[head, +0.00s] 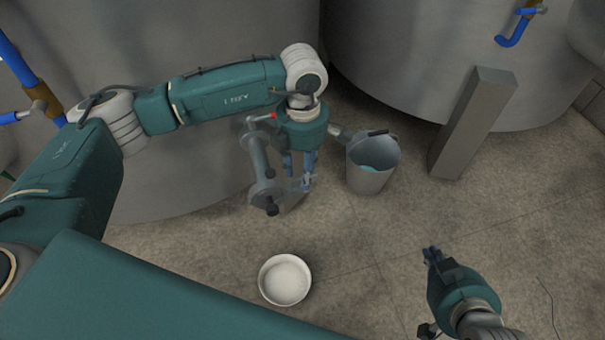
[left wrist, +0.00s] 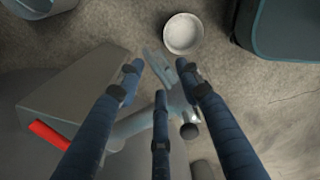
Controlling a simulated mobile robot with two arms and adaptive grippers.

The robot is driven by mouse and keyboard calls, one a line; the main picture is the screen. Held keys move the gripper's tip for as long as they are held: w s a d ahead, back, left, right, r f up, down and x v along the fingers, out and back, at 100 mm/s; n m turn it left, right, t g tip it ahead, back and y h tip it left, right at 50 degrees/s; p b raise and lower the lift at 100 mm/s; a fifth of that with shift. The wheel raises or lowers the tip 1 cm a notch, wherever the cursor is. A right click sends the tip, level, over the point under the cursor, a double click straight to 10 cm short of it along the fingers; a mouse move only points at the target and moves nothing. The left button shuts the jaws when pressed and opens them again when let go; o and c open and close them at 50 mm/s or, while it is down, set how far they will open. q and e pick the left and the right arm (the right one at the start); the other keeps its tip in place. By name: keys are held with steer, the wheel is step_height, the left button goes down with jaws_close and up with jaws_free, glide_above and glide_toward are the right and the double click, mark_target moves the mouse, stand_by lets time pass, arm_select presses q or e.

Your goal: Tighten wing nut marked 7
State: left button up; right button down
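A grey metal fitting (head: 262,168) with pipes and round dark knobs stands by the tank on the left. My left gripper (head: 300,182) points down at its right side. In the left wrist view, the three fingers of my left gripper (left wrist: 160,85) are spread apart, with a small light grey metal piece (left wrist: 157,64) showing between and beyond them. It may be a wing nut; I cannot tell, and no 7 is legible. I cannot see contact with it. My right gripper (head: 432,255) is low on the right, away from the fitting, its opening unclear.
A grey bucket (head: 370,180) with teal contents stands right of my left gripper. A white bowl (head: 285,280) is on the floor in front. A grey post (head: 470,125) and large steel tanks (head: 415,60) stand behind. Floor between bowl and right gripper is clear.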

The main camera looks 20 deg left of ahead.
arm_select(q)
step_height(320, 180, up, 10)
stand_by(0.3)
stand_by(0.4)
